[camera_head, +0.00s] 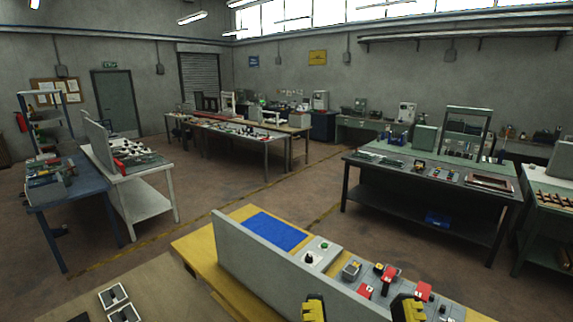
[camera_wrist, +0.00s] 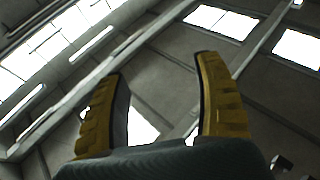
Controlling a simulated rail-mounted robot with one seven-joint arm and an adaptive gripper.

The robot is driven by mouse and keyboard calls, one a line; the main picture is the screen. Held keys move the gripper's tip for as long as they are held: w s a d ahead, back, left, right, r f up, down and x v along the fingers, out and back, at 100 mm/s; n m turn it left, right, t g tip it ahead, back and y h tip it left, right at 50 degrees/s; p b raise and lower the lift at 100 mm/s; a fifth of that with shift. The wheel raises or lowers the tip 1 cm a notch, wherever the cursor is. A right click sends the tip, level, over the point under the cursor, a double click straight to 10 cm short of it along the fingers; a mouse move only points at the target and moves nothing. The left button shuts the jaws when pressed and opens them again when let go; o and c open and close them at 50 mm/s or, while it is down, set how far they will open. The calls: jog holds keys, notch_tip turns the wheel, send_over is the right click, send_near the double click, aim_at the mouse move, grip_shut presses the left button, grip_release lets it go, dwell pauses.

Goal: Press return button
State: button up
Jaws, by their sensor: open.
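A light grey control box (camera_head: 318,255) with a black knob and a small green button stands on the yellow bench, behind an upright grey board. To its right are grey boxes (camera_head: 385,278) with red and yellow parts. I cannot tell which control is the return button; labels are too small to read. My gripper (camera_head: 361,297) shows at the bottom edge of the head view, its two yellow fingers apart and nearer the camera than the boxes. In the wrist view my gripper (camera_wrist: 160,65) is open and empty, with only ceiling and windows beyond it.
The upright grey board (camera_head: 265,258) runs along the near side of the yellow bench (camera_head: 195,250). A blue mat (camera_head: 268,231) lies on the bench's left part. Square black-and-white fixtures (camera_head: 113,296) sit on a tan surface at lower left. Other workbenches stand farther off, with open floor between.

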grip_shut()
dwell(0.4)
jog(key=c, duration=1.2)
grip_release()
